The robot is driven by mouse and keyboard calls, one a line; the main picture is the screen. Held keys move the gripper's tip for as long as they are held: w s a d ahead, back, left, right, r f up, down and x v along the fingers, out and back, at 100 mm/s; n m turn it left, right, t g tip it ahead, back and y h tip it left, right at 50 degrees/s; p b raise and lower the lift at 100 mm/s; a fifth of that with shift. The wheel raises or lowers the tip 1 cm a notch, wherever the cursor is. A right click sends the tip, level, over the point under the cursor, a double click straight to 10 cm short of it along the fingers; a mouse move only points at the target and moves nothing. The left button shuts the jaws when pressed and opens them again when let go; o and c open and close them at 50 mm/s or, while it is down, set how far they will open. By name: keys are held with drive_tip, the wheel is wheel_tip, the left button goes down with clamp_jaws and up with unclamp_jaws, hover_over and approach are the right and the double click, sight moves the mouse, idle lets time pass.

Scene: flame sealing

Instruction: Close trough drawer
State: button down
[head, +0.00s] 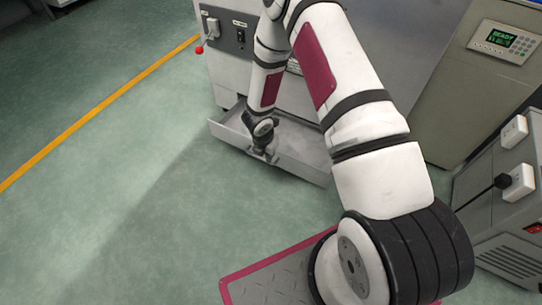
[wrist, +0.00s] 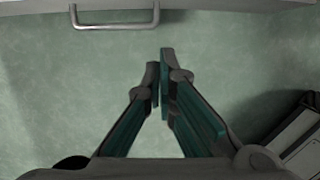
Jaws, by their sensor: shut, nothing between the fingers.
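The trough drawer (head: 300,167) is pulled out from the base of the grey machine in the head view, its shallow tray showing. My gripper (head: 270,157) is at the drawer's front wall, near its middle. In the wrist view my gripper (wrist: 160,75) has its fingers together, with nothing between them. The drawer's edge (wrist: 230,5) runs along the top of that view. Its metal bar handle (wrist: 115,24) is ahead and to the left of the fingertips, apart from them in the picture. Contact between gripper and drawer cannot be told.
The machine (head: 232,40) has a side panel with a red-knobbed lever (head: 199,49). A cabinet with a lit READY display (head: 503,38) stands at right, with a grey unit (head: 500,220) before it. Green floor is clear left of the drawer, crossed by a yellow line (head: 100,108).

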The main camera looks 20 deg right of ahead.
drive_tip(key=w+d+f+b, duration=0.3)
drive_tip(key=d+f, duration=0.2)
drive_tip(key=f, duration=0.3)
drive_tip(key=shift+w, duration=0.2)
